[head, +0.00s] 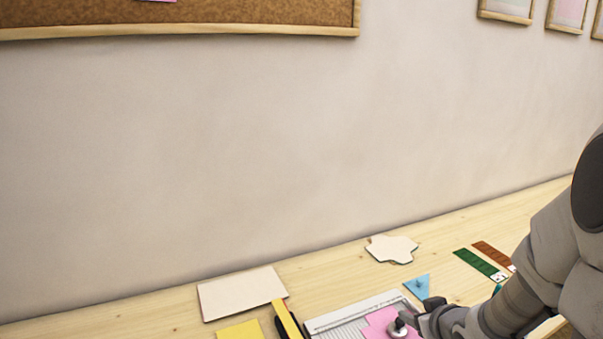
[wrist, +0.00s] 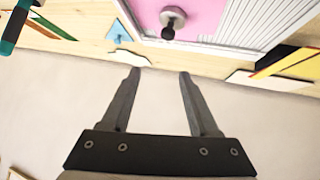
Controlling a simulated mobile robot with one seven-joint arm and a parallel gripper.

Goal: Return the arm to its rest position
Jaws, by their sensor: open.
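My gripper (wrist: 158,74) is open, with nothing between its fingers in the wrist view. In the head view my gripper (head: 412,318) is at the lower right, beside a small grey round-based piece with a dark knob (head: 397,328). In the wrist view that knobbed piece (wrist: 172,20) stands on a pink sheet (wrist: 205,12), beyond the fingertips and apart from them. The pink sheet (head: 378,320) lies on a white ribbed board (head: 345,314). My arm covers part of the table at the right.
A blue triangle (head: 418,286), green strip (head: 481,264), red-brown strip (head: 492,252), cream cut-out shape (head: 391,249), cream sheet (head: 241,293) and yellow sheet (head: 241,330) lie on the wooden table (head: 335,272). A teal-and-black tool (wrist: 14,28) shows in the wrist view. The wall (head: 270,150) stands behind.

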